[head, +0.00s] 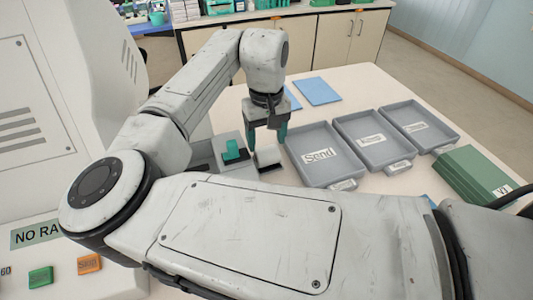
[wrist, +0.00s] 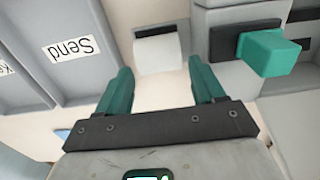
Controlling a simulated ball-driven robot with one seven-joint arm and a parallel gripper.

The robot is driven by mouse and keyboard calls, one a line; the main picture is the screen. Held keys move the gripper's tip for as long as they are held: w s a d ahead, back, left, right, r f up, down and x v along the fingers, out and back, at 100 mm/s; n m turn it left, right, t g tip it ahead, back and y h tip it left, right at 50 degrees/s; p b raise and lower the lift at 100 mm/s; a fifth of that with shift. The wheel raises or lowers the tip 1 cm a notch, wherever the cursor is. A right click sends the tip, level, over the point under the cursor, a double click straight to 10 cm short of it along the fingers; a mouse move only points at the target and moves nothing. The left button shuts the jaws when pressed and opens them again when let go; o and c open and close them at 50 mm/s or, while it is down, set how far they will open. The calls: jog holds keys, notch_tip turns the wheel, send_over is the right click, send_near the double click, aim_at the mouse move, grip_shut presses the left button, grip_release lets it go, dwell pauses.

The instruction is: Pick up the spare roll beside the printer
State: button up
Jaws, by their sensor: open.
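A small white piece (head: 268,155) with a dark strip at its edge stands on the table beside a grey device with a teal block; it looks like the spare roll beside the printer. In the wrist view the white roll (wrist: 160,54) lies ahead of my fingertips, between their lines. The grey printer (wrist: 222,18) is to its right in that view, with its teal block (wrist: 265,52). My gripper (head: 266,141) is open, its teal fingers pointing down above the roll. In the wrist view my gripper (wrist: 160,66) is empty. The arm partly hides the printer in the head view.
A grey tray labelled "Send" (head: 313,135) is close to the right of the roll, with two more trays (head: 375,122) beyond. Green boxes (head: 470,178) stand at the right. Blue sheets (head: 317,91) lie behind on clear white table.

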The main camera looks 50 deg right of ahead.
aim_at(267, 149)
jog(key=shift+f, duration=1.6)
jog(key=c, duration=0.7)
